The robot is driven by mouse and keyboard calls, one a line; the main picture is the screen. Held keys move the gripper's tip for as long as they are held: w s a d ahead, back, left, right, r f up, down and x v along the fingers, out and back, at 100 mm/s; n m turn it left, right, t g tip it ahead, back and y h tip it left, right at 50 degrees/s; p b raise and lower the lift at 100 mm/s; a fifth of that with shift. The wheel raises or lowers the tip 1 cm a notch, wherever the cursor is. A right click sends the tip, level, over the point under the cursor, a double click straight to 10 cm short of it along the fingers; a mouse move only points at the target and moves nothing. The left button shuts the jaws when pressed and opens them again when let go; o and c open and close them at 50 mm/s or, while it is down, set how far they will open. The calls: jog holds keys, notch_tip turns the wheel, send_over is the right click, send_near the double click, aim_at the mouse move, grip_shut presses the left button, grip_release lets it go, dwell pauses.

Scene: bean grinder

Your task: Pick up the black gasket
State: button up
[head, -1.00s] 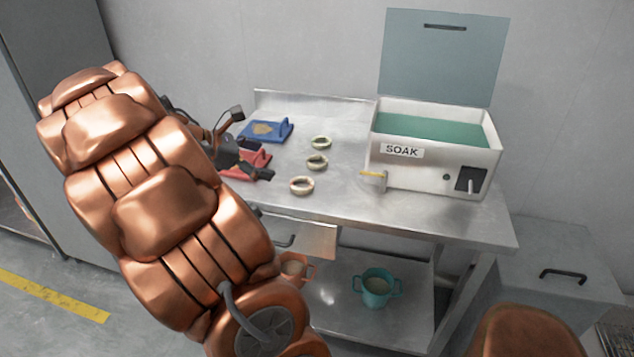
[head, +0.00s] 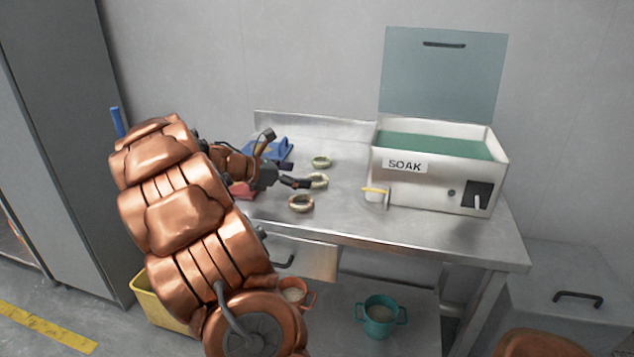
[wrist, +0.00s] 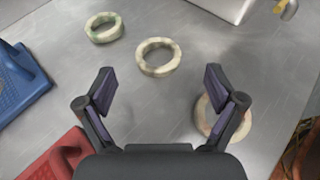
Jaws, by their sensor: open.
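Three pale ring-shaped pieces lie flat in a row on the metal table; none looks black. The far greenish-white ring (head: 321,166) also shows in the wrist view (wrist: 104,39). The middle cream ring (head: 319,187) lies ahead of the open jaws, between their lines, in the wrist view (wrist: 160,72). The near ring (head: 301,209), with a pinkish tint, is partly behind the right finger in the wrist view (wrist: 201,118). My gripper (wrist: 160,90) is open and empty above the table. In the head view my gripper (head: 288,160) is beside the rings, one finger overlapping the middle ring.
A blue holder (wrist: 15,88) and a red holder (wrist: 62,158) lie left of the rings. A white SOAK tank (head: 436,190) with a raised lid and yellow-handled tap stands right. Bare table (head: 345,215) lies between. Cups, including a teal one (head: 379,320), stand below.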

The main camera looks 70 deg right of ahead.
aim_at(324, 179)
jog(key=shift+f+b+x, duration=0.15)
jog(key=shift+x, duration=1.15)
jog(key=shift+f+b+x, duration=0.15)
jog(key=shift+x, duration=1.15)
jog(key=shift+w, duration=0.2)
jog(key=shift+c, duration=0.3)
jog(key=c, duration=1)
